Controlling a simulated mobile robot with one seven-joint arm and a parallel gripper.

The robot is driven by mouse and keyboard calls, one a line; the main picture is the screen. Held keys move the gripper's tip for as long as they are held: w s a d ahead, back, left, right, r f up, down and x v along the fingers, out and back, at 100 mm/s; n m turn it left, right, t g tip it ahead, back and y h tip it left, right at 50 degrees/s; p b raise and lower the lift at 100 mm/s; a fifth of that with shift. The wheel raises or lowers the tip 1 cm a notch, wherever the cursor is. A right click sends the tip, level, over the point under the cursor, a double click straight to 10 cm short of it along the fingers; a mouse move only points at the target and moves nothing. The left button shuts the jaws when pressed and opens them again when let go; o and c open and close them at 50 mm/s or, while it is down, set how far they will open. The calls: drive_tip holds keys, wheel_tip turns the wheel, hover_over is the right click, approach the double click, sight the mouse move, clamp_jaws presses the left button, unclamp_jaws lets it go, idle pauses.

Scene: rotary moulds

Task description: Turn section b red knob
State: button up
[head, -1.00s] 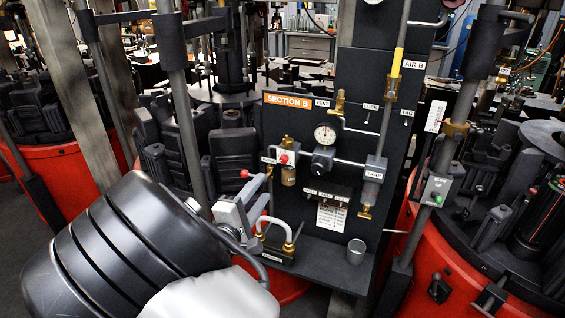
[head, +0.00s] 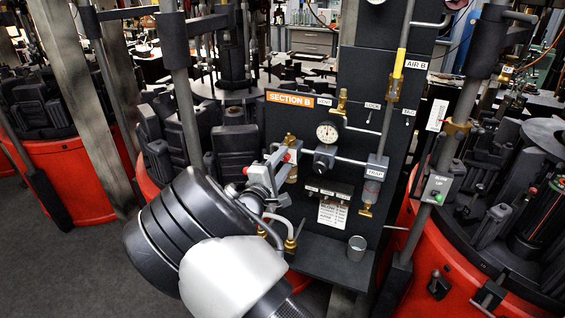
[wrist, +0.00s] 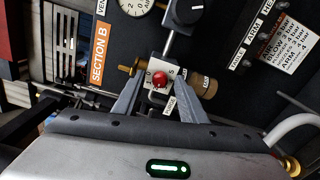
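In the head view my gripper (head: 275,165) reaches up to the panel from the lower left.
A pressure gauge (head: 327,132) and a black regulator knob (wrist: 188,10) are close by. Brass fittings (wrist: 205,86) flank the plate. A second red ball (head: 245,170) is left of my gripper.

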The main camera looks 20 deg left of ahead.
drive_tip(key=shift+c, duration=0.4)
clamp_jaws()
drive_tip(key=shift+n, duration=0.3)
drive_tip(key=n, duration=0.3)
drive_tip(key=shift+n+b, duration=0.3)
drive_tip(key=shift+b, duration=0.05)
drive_tip(key=n, duration=0.4)
drive_tip(key=shift+n, duration=0.3)
drive_tip(key=n+p, duration=0.1)
drive_tip(key=n, duration=0.3)
drive_tip(key=shift+r, duration=0.1)
drive_tip(key=shift+n+p, duration=0.9)
drive_tip(key=shift+n, duration=1.6)
